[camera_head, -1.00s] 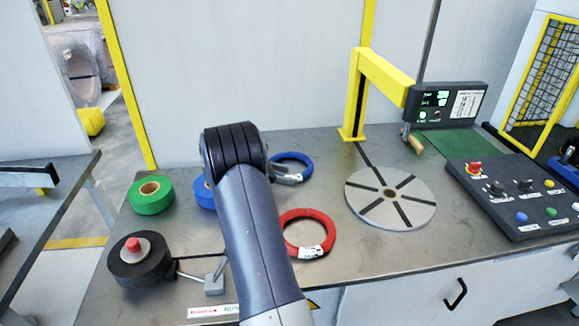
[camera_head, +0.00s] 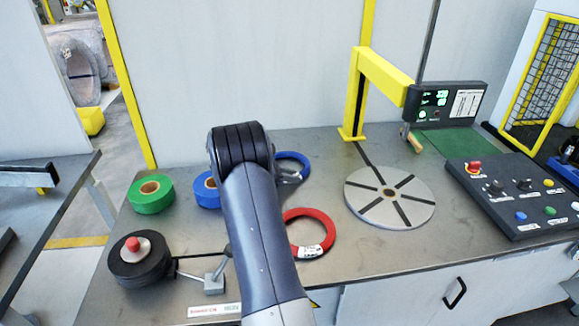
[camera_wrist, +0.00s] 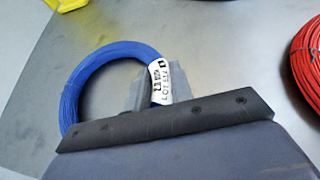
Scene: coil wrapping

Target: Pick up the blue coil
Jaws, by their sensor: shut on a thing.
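The blue coil (camera_head: 295,160) is at the back of the table in the head view, partly hidden by my arm. In the wrist view the blue coil (camera_wrist: 97,61) is a ring with a white lot label (camera_wrist: 161,82) on its right side. My gripper (camera_wrist: 157,88) is shut on the coil at the label. In the head view my gripper (camera_head: 289,177) is mostly hidden behind my arm. I cannot tell whether the coil is clear of the table.
A red coil (camera_head: 328,236) lies just in front, right of my arm. A slotted grey turntable (camera_head: 368,209) and yellow post (camera_head: 355,95) stand to the right. Green tape (camera_head: 150,203), a blue roll (camera_head: 205,194) and a black roll (camera_head: 128,268) are at left. A control panel (camera_head: 540,205) is far right.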

